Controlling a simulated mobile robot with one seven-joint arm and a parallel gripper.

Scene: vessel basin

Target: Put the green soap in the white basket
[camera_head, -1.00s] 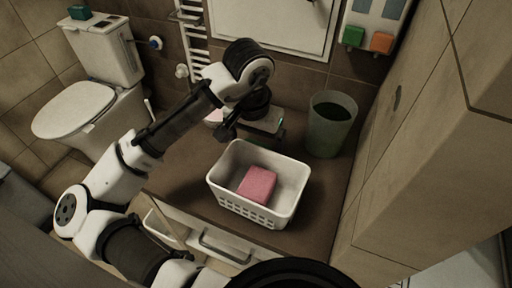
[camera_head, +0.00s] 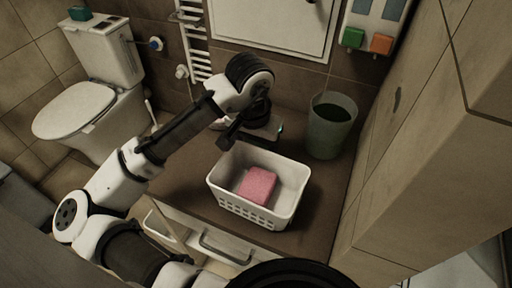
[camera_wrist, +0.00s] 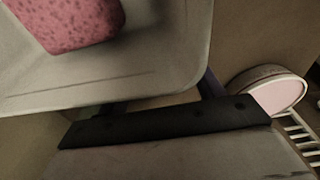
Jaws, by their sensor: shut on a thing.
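The white basket (camera_head: 285,210) stands on the brown counter with a pink sponge-like block (camera_head: 257,185) inside. Its wall (camera_wrist: 150,72) fills the upper part of the wrist view, and the pink block (camera_wrist: 75,22) shows there too. My gripper (camera_head: 226,142) is at the basket's back left corner, close to the rim. In the wrist view my gripper's (camera_wrist: 162,98) fingers stand apart, their tips hidden behind the basket wall. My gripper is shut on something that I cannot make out. I cannot identify a green soap on the counter or in the basket.
A greenish bin (camera_head: 331,130) stands behind the basket on the right. The counter (camera_head: 190,190) is bare left of the basket.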

